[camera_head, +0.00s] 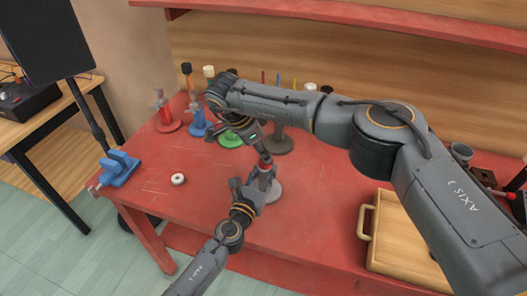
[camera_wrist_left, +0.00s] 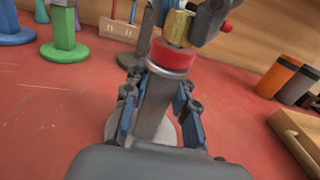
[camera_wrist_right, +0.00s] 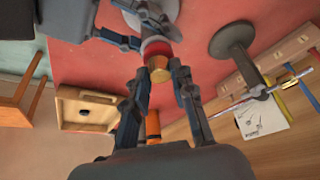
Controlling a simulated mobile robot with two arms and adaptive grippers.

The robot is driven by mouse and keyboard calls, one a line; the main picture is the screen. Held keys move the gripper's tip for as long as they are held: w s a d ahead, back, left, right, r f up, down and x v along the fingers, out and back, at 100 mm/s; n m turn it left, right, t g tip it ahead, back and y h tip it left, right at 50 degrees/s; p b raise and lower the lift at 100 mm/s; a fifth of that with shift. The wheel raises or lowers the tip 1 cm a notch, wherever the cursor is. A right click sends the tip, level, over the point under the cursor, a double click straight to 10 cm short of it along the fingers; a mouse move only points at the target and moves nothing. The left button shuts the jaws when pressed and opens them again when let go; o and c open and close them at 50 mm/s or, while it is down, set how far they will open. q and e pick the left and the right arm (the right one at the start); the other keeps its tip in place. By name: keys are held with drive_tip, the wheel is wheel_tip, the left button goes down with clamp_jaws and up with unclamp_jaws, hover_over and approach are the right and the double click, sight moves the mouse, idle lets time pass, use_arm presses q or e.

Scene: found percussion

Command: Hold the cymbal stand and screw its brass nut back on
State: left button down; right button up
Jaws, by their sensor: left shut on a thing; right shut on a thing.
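The cymbal stand is a grey post on a round base (camera_head: 273,192), upright near the middle of the red bench. My left gripper (camera_head: 258,186) is shut around its post (camera_wrist_left: 155,108), below the red collar. The red collar (camera_wrist_left: 172,54) tops the post and also shows in the right wrist view (camera_wrist_right: 155,48). The brass nut (camera_wrist_right: 159,72) sits at the top, directly above the collar; it also shows in the left wrist view (camera_wrist_left: 178,27). My right gripper (camera_wrist_right: 160,68) is shut on the nut from above. The thread is hidden.
Red, blue and green stands (camera_head: 229,139) and a dark grey stand (camera_head: 278,142) stand behind. A blue vise (camera_head: 118,168) is at the left edge, with a white ring (camera_head: 177,179) near it. A wooden tray (camera_head: 383,221) lies at right. Bare bench shows left of the stand.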

drive_tip(key=m+g, duration=0.1)
drive_tip(key=m, duration=0.4)
drive_tip(key=shift+w+g+h, duration=0.15)
drive_tip(key=shift+g+h, duration=0.15)
drive_tip(key=shift+g, duration=0.1)
drive_tip(key=o, duration=0.9)
drive_tip(key=shift+o, duration=0.2)
drive_tip(key=shift+r, duration=2.3)
drive_tip(key=shift+c, duration=0.5)
